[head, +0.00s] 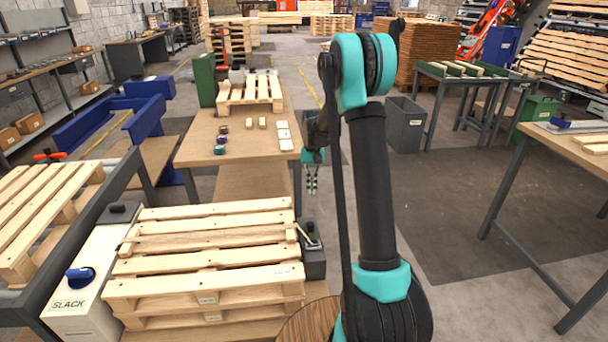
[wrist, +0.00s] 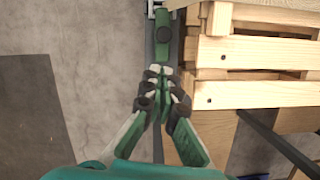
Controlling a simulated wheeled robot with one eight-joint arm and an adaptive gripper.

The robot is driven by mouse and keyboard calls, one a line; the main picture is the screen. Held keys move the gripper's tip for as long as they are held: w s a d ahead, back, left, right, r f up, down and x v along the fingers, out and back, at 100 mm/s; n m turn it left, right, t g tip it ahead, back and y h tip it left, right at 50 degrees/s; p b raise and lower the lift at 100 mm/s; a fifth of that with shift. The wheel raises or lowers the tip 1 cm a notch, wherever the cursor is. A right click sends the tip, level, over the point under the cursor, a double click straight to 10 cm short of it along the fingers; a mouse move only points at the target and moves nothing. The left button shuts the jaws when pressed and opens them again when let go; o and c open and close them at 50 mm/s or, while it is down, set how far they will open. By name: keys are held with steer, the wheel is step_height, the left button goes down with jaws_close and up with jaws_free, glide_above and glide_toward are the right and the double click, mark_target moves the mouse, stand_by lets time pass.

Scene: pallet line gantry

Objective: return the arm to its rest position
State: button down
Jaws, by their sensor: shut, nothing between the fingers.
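My gripper (head: 312,180) hangs pointing down at the end of my arm in the head view, to the right of the work table (head: 190,155) and above the floor. In the wrist view my gripper (wrist: 161,74) has its green and black fingers together, with nothing between them. Below and ahead of it in that view is a grey holder with a green part (wrist: 162,42), beside stacked pallet boards (wrist: 255,92). I cannot tell how far apart the fingertips and that holder are.
A pallet stack (head: 210,285) stands at the front left, with a SLACK control box (head: 85,300) beside it. The work table carries a small pallet (head: 250,92) and several blocks. A grey bin (head: 405,125) and a bench (head: 590,150) stand to the right. Open floor (head: 460,200) lies between.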

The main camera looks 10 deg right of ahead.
steer(key=s+d+r+n+t, duration=0.1)
steer(key=s+r+t, duration=0.15)
steer(key=s, duration=0.45)
steer(key=s+d+r+t, duration=0.1)
steer(key=s+r, duration=0.2)
steer(key=s, duration=0.4)
steer(key=s+f+n+t, duration=0.1)
steer(key=s+f+t, duration=0.2)
steer(key=s, duration=1.3)
steer(key=shift+s+d+f+h, duration=0.2)
steer(key=shift+s+d+h, duration=0.15)
steer(key=shift+d, duration=0.1)
steer(key=shift+t, duration=0.25)
